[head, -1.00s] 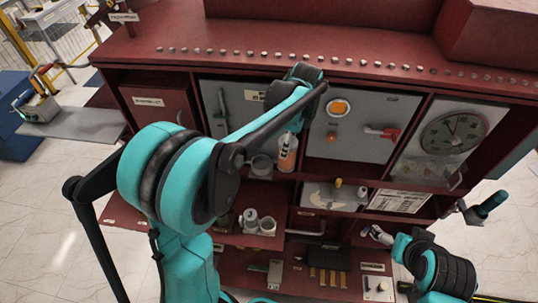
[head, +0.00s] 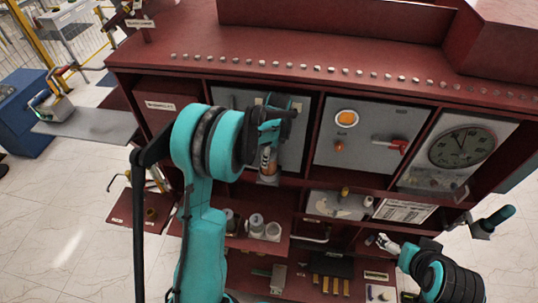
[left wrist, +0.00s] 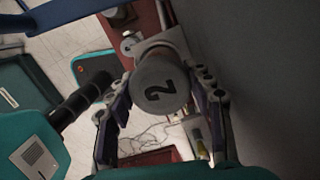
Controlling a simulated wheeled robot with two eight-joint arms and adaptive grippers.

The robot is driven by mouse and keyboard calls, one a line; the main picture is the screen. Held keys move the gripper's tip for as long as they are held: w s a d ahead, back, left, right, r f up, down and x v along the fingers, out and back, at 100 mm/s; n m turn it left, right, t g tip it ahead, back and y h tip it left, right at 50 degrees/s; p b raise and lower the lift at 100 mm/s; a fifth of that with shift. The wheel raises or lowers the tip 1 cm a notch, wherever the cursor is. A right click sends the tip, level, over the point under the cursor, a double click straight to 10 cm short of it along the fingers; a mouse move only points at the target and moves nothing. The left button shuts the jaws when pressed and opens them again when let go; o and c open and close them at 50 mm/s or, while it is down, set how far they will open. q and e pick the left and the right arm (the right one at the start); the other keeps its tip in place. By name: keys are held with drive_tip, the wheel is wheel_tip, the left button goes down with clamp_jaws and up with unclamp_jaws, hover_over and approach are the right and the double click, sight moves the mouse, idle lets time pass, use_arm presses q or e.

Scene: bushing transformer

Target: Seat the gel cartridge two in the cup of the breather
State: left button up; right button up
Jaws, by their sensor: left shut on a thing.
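My left gripper (left wrist: 165,110) is shut on gel cartridge two, whose grey round end marked "2" (left wrist: 160,82) faces the left wrist camera. In the head view the cartridge's orange body (head: 266,157) hangs below the left gripper (head: 270,140), in front of the grey panel. A pale cup of the breather (head: 268,180) shows directly below the cartridge. I cannot tell whether the cartridge touches it or is inside it. My left arm hides part of the panel there. My right gripper (head: 386,244) is at the lower right, near the lower shelf; its finger opening is too small to tell.
A red-handled switch (head: 392,145) and an orange lamp (head: 346,118) are on the panel to the right. A gauge (head: 462,147) is further right. The red cabinet's top edge (head: 300,65) runs above.

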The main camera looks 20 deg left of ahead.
use_arm(q)
drive_tip(key=shift+s, duration=0.1)
drive_tip(key=shift+f, duration=0.15)
drive_tip(key=o, duration=1.1)
